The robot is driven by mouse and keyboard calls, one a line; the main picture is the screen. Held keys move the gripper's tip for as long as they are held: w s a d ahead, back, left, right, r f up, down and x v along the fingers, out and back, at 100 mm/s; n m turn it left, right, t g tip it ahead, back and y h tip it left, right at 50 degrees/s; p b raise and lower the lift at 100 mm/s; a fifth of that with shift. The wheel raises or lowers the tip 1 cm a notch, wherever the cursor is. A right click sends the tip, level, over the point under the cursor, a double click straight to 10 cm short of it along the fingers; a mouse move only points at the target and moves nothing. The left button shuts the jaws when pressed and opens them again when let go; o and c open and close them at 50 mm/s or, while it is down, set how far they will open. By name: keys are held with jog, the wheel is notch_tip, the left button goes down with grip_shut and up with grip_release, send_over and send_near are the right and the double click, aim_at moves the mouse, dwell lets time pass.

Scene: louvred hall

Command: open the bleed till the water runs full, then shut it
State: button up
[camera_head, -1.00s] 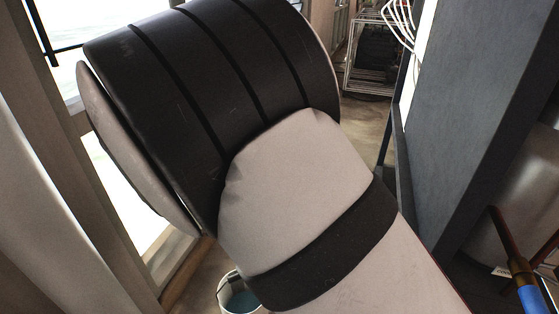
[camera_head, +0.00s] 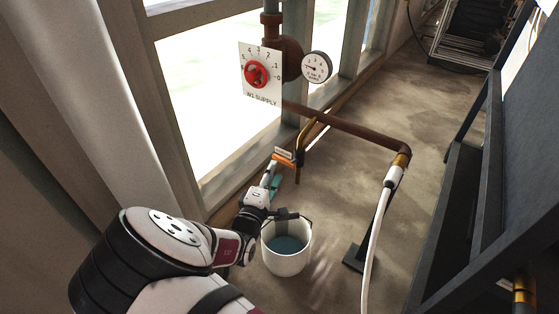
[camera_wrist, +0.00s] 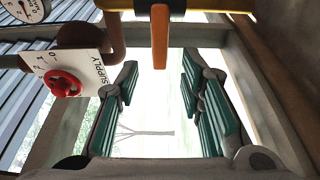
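The bleed shows as a yellow-brown pipe (camera_head: 308,132) bending down from the rusty pipe, with an orange lever (camera_head: 284,159) beside it under a small label. No water stream is visible at its outlet. My gripper (camera_head: 273,178) is close below the lever in the head view. In the wrist view my gripper (camera_wrist: 161,78) is open, its teal-padded fingers apart. The orange lever (camera_wrist: 160,38) hangs in line with the gap between them; I cannot tell whether it touches either finger. A white bucket (camera_head: 286,262) holding bluish water stands on the floor below.
A rusty pipe (camera_head: 355,132) leads to a white hose (camera_head: 374,235). A dark frame (camera_head: 480,190) stands at right. Floor behind the pipe is clear.

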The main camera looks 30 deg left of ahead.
aim_at(279, 160)
jog(key=shift+b+x, duration=1)
jog(key=shift+x, duration=2.45)
grip_shut()
